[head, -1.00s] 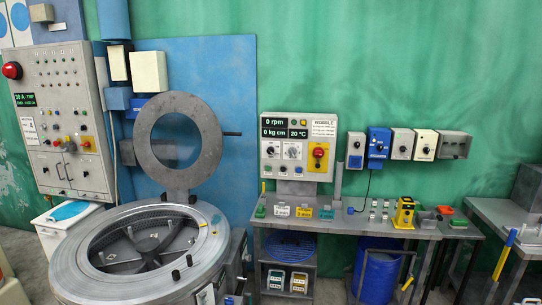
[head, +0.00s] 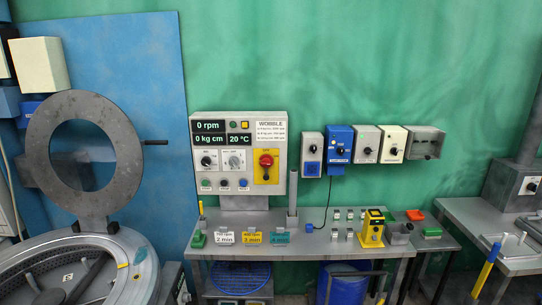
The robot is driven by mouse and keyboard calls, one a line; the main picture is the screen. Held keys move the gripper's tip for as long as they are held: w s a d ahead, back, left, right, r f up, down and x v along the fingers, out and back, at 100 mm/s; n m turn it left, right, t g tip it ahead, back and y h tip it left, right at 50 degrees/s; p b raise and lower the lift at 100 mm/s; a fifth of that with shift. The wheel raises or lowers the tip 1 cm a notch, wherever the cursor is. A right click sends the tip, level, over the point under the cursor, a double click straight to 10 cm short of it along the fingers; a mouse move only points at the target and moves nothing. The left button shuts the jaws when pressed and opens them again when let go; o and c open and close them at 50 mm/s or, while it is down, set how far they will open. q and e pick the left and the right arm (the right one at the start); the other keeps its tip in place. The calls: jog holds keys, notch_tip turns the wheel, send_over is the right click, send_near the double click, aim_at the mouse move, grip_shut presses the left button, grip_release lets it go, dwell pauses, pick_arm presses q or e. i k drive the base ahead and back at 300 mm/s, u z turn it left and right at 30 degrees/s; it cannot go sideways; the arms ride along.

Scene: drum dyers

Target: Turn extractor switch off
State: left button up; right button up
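Neither of my grippers is in view. I cannot tell for certain which control is the extractor switch, as the small labels are too small to read. A row of wall boxes holds knobs: a blue box (head: 339,150), a grey box (head: 366,144) and a white box (head: 392,143), each with a dark rotary knob. A pale box with a blue face (head: 311,155) is at the row's left end and a grey box (head: 426,143) at its right end. A control panel (head: 238,155) left of them has displays, knobs and a red rotary switch (head: 266,160) on a yellow plate.
A bench (head: 285,248) below the panel carries small coloured blocks, labels and a yellow device (head: 372,228). A drum machine (head: 75,275) with its round lid (head: 84,153) raised stands at left. Another bench (head: 480,211) with a knobbed grey box (head: 529,186) stands at right.

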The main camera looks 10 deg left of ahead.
aim_at(266, 160)
jog(key=i, duration=1.2)
jog(key=u, duration=0.1)
